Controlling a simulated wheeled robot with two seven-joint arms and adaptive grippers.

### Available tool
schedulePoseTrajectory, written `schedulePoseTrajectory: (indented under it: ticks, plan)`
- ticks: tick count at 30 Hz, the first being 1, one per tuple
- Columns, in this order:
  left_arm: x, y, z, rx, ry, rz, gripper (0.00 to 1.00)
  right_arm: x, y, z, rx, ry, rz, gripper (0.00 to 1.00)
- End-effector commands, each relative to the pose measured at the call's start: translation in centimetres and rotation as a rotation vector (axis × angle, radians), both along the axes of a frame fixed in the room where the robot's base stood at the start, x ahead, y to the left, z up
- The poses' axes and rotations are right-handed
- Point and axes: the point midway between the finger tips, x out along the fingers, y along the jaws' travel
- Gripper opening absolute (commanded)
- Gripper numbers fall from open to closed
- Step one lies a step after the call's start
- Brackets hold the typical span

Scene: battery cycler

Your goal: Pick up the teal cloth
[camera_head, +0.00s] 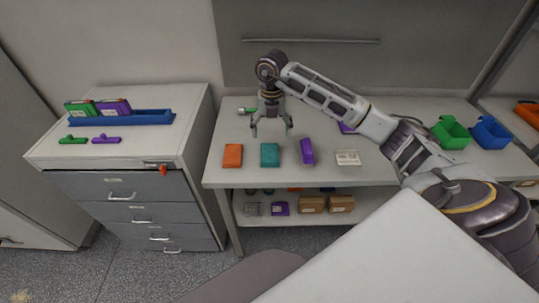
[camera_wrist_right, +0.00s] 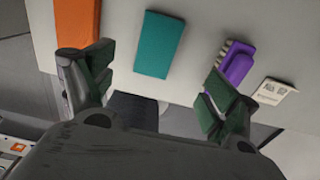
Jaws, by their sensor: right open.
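The teal cloth (camera_head: 270,154) is a small flat folded rectangle near the front edge of the workbench, between an orange cloth and a purple brush. It also shows in the right wrist view (camera_wrist_right: 159,44), between and beyond the fingertips. My right gripper (camera_head: 272,130) is open, pointing down, empty, and appears above the bench just behind the teal cloth. In the right wrist view its two fingers (camera_wrist_right: 155,90) are spread wide with nothing between them. My left gripper is not in view.
An orange folded cloth (camera_head: 232,155) lies left of the teal cloth. A purple brush (camera_head: 307,151) and a white label card (camera_head: 348,158) lie to its right. Green (camera_head: 450,131) and blue (camera_head: 490,132) bins stand at the right. A drawer cabinet (camera_head: 130,190) stands left of the bench.

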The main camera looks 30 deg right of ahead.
Motion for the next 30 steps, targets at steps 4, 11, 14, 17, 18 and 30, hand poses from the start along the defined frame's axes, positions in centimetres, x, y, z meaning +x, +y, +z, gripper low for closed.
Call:
schedulePoseTrajectory:
  ticks: [4, 11, 14, 17, 18, 30]
  plan:
    - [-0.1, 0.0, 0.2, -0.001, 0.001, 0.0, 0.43, -0.1, 0.1, -1.9, 0.001, 0.003, 0.0, 0.88]
    - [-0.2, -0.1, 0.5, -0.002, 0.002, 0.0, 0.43, 0.0, 0.1, -4.5, 0.001, 0.003, 0.0, 0.88]
    - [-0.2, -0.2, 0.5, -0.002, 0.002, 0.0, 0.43, 0.0, 0.1, -5.0, 0.001, 0.001, 0.0, 0.88]
    - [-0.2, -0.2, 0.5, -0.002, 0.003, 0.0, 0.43, 0.0, 0.0, -5.2, 0.0, 0.0, 0.0, 0.88]
    - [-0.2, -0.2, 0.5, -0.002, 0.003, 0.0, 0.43, 0.0, 0.0, -5.2, 0.0, 0.0, 0.0, 0.88]
    - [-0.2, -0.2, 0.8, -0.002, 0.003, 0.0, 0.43, 0.0, 0.2, -5.8, 0.001, 0.003, 0.001, 0.88]
